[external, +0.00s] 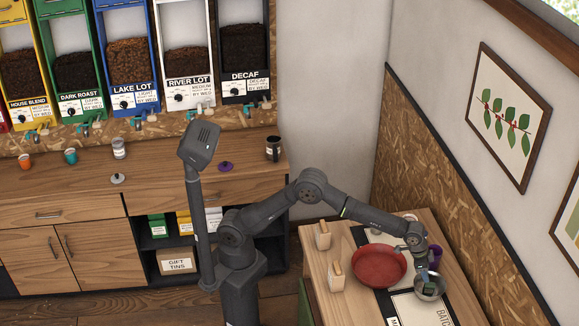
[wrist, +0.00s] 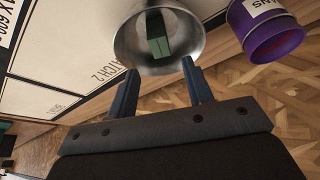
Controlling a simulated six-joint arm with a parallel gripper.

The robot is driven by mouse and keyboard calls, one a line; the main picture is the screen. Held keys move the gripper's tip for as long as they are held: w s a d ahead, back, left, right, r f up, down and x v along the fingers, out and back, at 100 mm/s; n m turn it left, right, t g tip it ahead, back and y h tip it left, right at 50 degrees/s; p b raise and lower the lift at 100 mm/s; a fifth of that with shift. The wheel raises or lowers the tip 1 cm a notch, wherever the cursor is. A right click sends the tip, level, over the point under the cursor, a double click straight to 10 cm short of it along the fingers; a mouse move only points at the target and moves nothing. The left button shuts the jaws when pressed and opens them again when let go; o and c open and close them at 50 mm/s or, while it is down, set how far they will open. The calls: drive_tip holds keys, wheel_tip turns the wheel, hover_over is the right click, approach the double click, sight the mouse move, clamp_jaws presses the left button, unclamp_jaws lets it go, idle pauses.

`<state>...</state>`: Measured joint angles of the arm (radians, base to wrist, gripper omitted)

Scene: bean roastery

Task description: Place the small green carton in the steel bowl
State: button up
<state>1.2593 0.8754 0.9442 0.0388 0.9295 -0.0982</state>
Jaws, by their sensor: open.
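The steel bowl (external: 431,290) stands near the right edge of the wooden table in the external view, below my gripper (external: 424,276). In the wrist view the steel bowl (wrist: 127,42) is just beyond my fingertips. The small green carton (wrist: 157,36) lies inside the bowl, apart from my fingers. My gripper (wrist: 160,67) is open, with empty space between its two dark blue fingers. The fingertips are close to the near rim of the bowl; I cannot tell whether they touch it.
A purple canister (wrist: 268,42) stands right of the bowl in the wrist view. A wide red bowl (external: 379,266) is left of the steel bowl in the external view. Two wooden items (external: 323,236) stand at the table's left side. A printed mat (wrist: 60,45) lies beside the bowl.

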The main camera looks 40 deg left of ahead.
sight(431, 284)
drive_tip(key=shift+v, duration=1.8)
drive_tip(key=x, duration=1.2)
drive_tip(key=shift+f, duration=0.1)
drive_tip(key=shift+d+r, duration=0.1)
drive_tip(key=shift+r, duration=1.2)
drive_tip(key=shift+f, duration=0.15)
